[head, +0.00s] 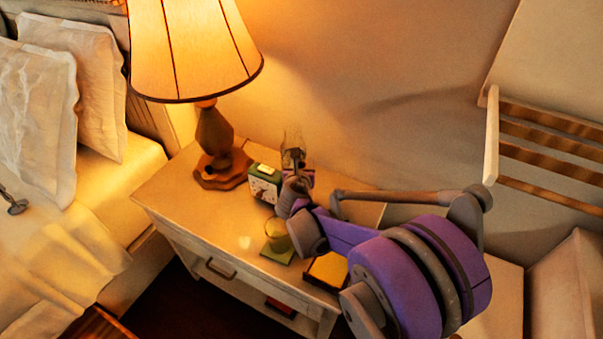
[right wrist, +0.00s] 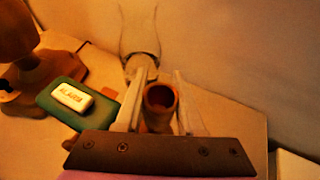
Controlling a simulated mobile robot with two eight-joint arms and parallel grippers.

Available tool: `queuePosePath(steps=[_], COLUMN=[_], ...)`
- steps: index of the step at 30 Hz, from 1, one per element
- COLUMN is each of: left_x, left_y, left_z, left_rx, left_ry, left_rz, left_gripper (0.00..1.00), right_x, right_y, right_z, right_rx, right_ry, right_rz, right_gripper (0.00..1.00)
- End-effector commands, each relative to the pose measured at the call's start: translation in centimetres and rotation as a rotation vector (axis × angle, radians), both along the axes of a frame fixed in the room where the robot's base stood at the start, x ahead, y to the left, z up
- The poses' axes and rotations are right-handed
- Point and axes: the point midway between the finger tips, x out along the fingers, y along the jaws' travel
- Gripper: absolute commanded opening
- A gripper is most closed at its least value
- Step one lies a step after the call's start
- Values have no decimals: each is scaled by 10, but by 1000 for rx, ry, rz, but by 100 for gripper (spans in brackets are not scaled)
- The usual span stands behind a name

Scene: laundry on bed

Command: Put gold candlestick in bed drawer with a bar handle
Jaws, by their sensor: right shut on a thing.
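My right gripper (head: 294,176) is over the bedside table (head: 165,190), near its back edge. In the right wrist view its two fingers (right wrist: 160,106) are shut on a hollow-topped, brownish-gold upright piece, which looks like the gold candlestick (right wrist: 160,97). The candlestick's lower part is hidden, and I cannot tell whether it touches the table. The drawer with a bar handle (head: 218,269) is in the table's front and looks shut. My left gripper is not clearly in view.
A lit lamp (head: 215,150) and a green alarm clock (head: 265,183) stand left of the gripper. A clear glass vase (head: 292,138) is just behind it. A small glass on a green coaster (head: 278,250) and a yellow-topped box (head: 327,270) are in front. The bed (head: 110,190) is at left.

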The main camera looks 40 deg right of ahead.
Motion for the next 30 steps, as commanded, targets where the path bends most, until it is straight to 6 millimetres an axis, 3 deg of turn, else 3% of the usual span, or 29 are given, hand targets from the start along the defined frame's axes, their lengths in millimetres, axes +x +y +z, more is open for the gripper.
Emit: queuePosePath(steps=[6, 18, 19, 20, 21, 30], left_x=[0, 0, 0, 0, 0, 0], left_y=[0, 0, 0, 0, 0, 0], left_z=[-9, -13, -12, -12, -12, -10], left_rx=[0, 0, 0, 0, 0, 0], left_ry=[3, 4, 4, 4, 4, 3], left_rz=[0, 0, 0, 0, 0, 0], left_gripper=[50, 50, 50, 50, 50, 50], right_x=[0, 0, 0, 0, 0, 0], right_y=[0, 0, 0, 0, 0, 0], right_z=[-32, -38, -37, -37, -37, -35], right_rx=[-1, -1, -1, -1, -1, 0], right_ry=[1, 1, 1, 1, 1, 0], right_rz=[0, 0, 0, 0, 0, 0], right_gripper=[0, 0, 41, 47, 50, 50])
